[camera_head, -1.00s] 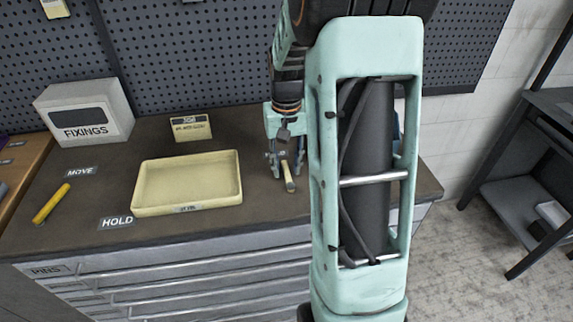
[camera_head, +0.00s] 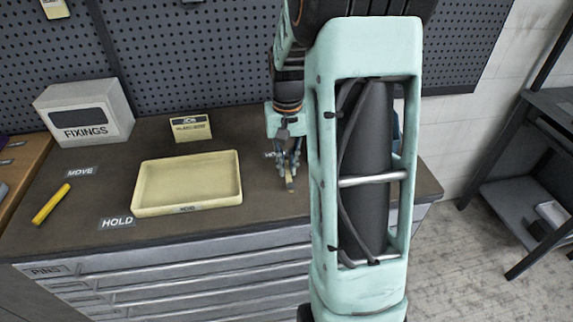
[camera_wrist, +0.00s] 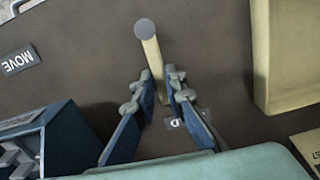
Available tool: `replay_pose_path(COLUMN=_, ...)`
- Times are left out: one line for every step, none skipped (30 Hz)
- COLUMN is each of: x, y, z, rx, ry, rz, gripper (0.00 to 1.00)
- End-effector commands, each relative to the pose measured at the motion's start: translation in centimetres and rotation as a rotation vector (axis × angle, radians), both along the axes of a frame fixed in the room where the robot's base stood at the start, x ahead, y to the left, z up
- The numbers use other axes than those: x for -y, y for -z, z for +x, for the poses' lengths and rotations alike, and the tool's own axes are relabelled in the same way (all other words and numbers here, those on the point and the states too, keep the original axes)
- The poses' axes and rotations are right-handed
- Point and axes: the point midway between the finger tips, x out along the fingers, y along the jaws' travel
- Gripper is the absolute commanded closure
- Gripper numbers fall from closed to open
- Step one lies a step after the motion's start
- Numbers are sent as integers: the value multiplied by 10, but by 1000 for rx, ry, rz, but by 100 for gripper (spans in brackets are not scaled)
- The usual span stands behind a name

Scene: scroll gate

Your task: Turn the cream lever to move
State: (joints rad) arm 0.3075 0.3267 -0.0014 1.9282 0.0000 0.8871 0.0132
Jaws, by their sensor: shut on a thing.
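The cream lever (camera_wrist: 153,65) is a pale rod with a round grey end in the wrist view. My gripper (camera_wrist: 166,75) is shut on it, with one blue finger on each side and the grey end sticking out past the fingertips. In the head view, my gripper (camera_head: 288,182) is low over the bench, right of the cream tray, and mostly hides the lever. A MOVE label (camera_wrist: 19,60) lies to the left in the wrist view. Part of another label (camera_wrist: 174,124), with a "D" showing, is seen between the fingers.
The cream tray (camera_head: 187,206) stands left of my gripper, with a job card (camera_head: 190,127) behind it. A FIXINGS box (camera_head: 84,113) and a yellow bar (camera_head: 51,204) are farther left. A blue bin (camera_wrist: 30,145) is close by at lower left in the wrist view.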

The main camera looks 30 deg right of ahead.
Motion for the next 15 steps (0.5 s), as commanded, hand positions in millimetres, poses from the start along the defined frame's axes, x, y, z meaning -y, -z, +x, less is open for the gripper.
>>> replay_pose_path(x=1, y=-1, z=0, rx=1, ry=21, rz=0, gripper=100)
replay_pose_path(x=2, y=-1, z=0, rx=1, ry=36, rz=0, gripper=100)
replay_pose_path(x=3, y=-1, z=-1, rx=1, ry=59, rz=1, gripper=100)
replay_pose_path(x=4, y=-1, z=-1, rx=1, ry=78, rz=1, gripper=100)
replay_pose_path(x=6, y=-1, z=-2, rx=1, ry=99, rz=1, gripper=100)
replay_pose_path(x=7, y=-1, z=-2, rx=1, ry=129, rz=1, gripper=100)
replay_pose_path(x=8, y=-1, z=-3, rx=1, ry=152, rz=1, gripper=100)
replay_pose_path(x=10, y=-1, z=-4, rx=1, ry=178, rz=0, gripper=100)
replay_pose_path(x=12, y=-1, z=-5, rx=1, ry=213, rz=0, gripper=100)
replay_pose_path(x=13, y=-1, z=-6, rx=1, ry=238, rz=0, gripper=100)
replay_pose_path(x=14, y=-1, z=-7, rx=1, ry=267, rz=-1, gripper=100)
replay_pose_path(x=16, y=-1, z=-8, rx=2, ry=305, rz=-1, gripper=100)
replay_pose_path(x=17, y=-1, z=-9, rx=2, ry=334, rz=0, gripper=100)
replay_pose_path(x=19, y=-1, z=-10, rx=2, ry=362, rz=0, gripper=100)
replay_pose_path(x=21, y=-1, z=-11, rx=2, ry=401, rz=0, gripper=100)
